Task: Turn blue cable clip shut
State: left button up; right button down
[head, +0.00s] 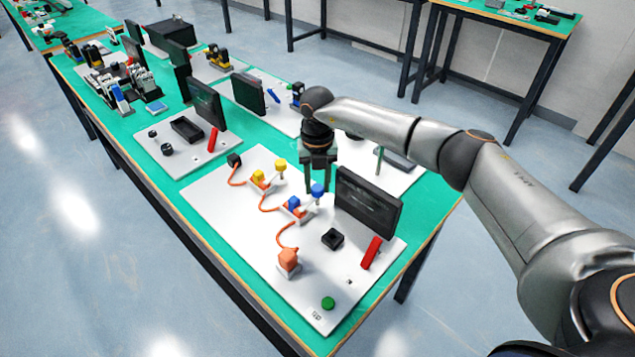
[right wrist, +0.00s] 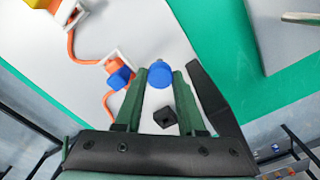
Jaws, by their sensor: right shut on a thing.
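The blue cable clip has a round blue knob (head: 317,190) on the white board, and the knob also shows in the right wrist view (right wrist: 160,75). Beside it a blue block (head: 293,202) sits in a white and orange holder on the orange cable. The block also shows in the right wrist view (right wrist: 120,78). My right gripper (head: 317,187) reaches down from above. In the right wrist view its fingertips (right wrist: 160,78) stand on either side of the knob, shut on it. My left gripper is not in view.
A yellow clip (head: 258,176) with a yellow knob (head: 281,165) stands further along the cable. A dark upright panel (head: 368,203) stands close to the right of my gripper. An orange plug (head: 288,260), a black box (head: 333,239) and a red bar (head: 371,252) are nearer.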

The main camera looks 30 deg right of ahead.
jog(key=shift+r, duration=0.1)
jog(key=c, duration=0.5)
grip_release()
jog(key=shift+n, duration=0.3)
